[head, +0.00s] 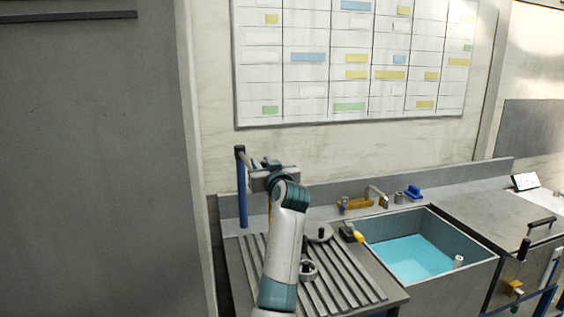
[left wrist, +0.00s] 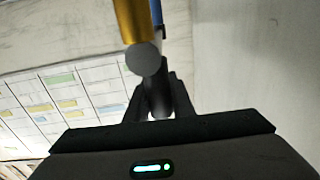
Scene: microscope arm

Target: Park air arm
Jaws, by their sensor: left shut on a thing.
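The air arm's blue post (head: 242,192) stands upright at the left back of the ribbed drainboard, with a dark cap on top. My left gripper (left wrist: 158,98) is beside the post's upper part, and my own wrist largely hides it in the head view. In the left wrist view its two fingers are closed on a dark rounded handle (left wrist: 157,102). A gold cylinder (left wrist: 134,18) with a grey round end sits just beyond the handle, and a strip of the blue post (left wrist: 157,12) shows behind it. My right gripper is not in view.
The drainboard (head: 350,268) holds a round grey part (head: 318,233) and a small ring-shaped part (head: 307,269). A sink (head: 478,258) with blue water lies to the right, with a tap (head: 376,194) behind. A wall with a chart (head: 350,90) closes the back.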

